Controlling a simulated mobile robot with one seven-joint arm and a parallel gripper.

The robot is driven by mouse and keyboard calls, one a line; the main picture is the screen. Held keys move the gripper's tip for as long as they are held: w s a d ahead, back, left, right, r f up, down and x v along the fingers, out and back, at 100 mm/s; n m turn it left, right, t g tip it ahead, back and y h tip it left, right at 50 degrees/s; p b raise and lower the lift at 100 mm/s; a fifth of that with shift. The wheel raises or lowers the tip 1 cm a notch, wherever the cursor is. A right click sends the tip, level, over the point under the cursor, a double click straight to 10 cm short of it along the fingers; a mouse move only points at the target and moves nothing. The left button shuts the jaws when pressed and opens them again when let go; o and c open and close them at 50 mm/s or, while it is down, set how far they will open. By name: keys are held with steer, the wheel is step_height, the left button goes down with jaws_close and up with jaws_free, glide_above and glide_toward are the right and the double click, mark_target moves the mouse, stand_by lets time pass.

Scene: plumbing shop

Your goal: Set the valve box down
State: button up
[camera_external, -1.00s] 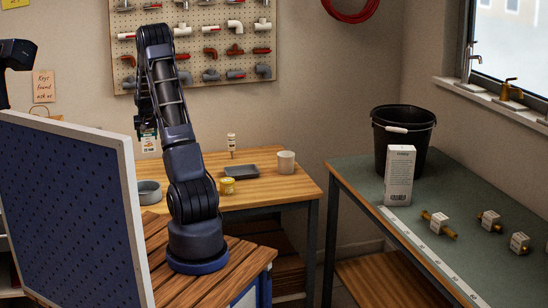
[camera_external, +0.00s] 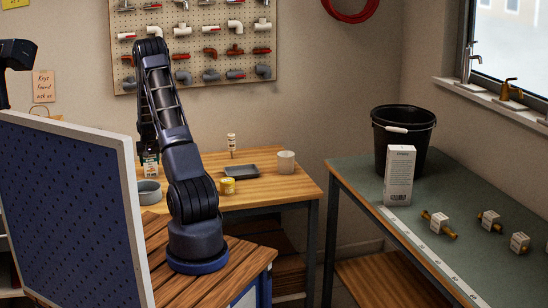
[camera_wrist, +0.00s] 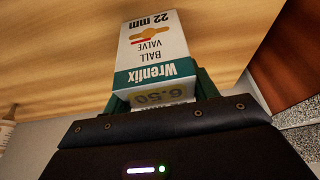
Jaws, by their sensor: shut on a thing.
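The valve box is a white box with a teal band, marked "Wrenfix Ball Valve 22 mm", upside down in the wrist view (camera_wrist: 152,48). My gripper (camera_wrist: 158,98) is shut on its near end. In the external view the box (camera_external: 151,170) shows small below my gripper (camera_external: 150,155), partly behind my arm. Wood fills the background beyond the box in the wrist view. I cannot tell whether the box touches the table.
A blue perforated panel (camera_external: 65,210) rises at left. The green bench at right holds a black bucket (camera_external: 403,138).

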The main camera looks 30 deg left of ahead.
steer(key=o, duration=1.2)
steer(key=shift+f, duration=0.1)
steer(key=v, duration=1.2)
